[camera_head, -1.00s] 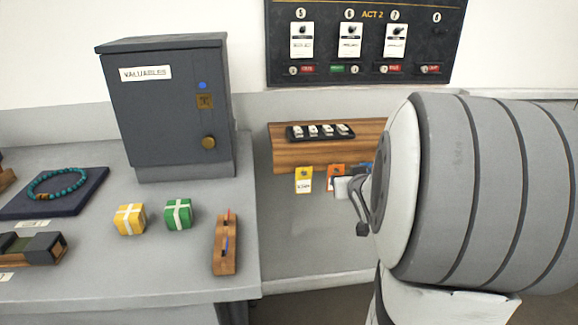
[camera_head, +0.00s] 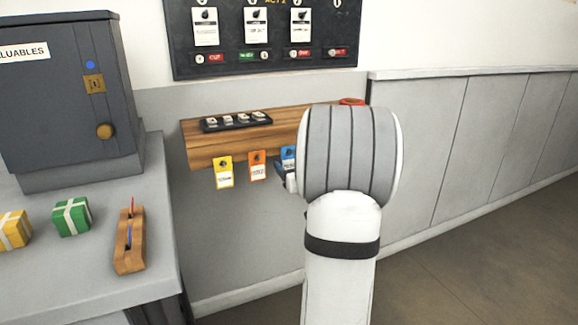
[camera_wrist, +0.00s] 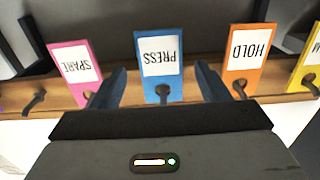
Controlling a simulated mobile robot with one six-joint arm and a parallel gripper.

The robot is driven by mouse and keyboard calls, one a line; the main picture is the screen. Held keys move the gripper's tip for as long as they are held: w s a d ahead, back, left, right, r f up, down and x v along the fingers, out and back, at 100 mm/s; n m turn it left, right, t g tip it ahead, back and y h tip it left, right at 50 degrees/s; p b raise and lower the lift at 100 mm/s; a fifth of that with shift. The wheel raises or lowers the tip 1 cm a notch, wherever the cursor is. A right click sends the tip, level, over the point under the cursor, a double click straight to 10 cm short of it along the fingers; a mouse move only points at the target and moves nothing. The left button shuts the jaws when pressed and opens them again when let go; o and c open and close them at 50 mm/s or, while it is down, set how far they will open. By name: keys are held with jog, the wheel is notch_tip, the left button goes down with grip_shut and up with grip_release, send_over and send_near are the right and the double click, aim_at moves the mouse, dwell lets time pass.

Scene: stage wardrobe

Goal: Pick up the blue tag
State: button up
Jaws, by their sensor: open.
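The blue tag (camera_wrist: 160,72) hangs from a hook on the wooden rail in the wrist view, its white label reading PRESS upside down. In the head view the blue tag (camera_head: 289,152) is partly hidden by my arm. My gripper (camera_wrist: 162,82) is open, with one dark finger on each side of the blue tag's hook end. I cannot tell whether either finger touches it. In the head view my gripper is mostly hidden behind my wrist.
An orange tag (camera_wrist: 247,80) labelled HOLD and a pink tag (camera_wrist: 77,88) labelled SPARE hang close on either side. A yellow tag (camera_head: 223,172) hangs farther left on the wooden rail (camera_head: 200,150). A grey safe (camera_head: 70,120) stands on the counter at left.

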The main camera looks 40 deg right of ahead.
jog(key=shift+w+d, duration=0.15)
jog(key=shift+w, duration=0.55)
jog(key=shift+r, duration=0.1)
jog(key=shift+c, duration=0.4)
jog(key=c, duration=1)
jog(key=shift+c, duration=0.2)
jog(key=shift+s+r+p, duration=0.15)
jog(key=shift+r+p, duration=0.25)
jog(key=shift+p, duration=0.05)
jog(key=p+v, duration=0.2)
jog(key=v, duration=1.5)
jog(key=shift+s+f+p, duration=0.2)
jog(key=shift+s+p, duration=0.1)
jog(key=shift+s, duration=0.1)
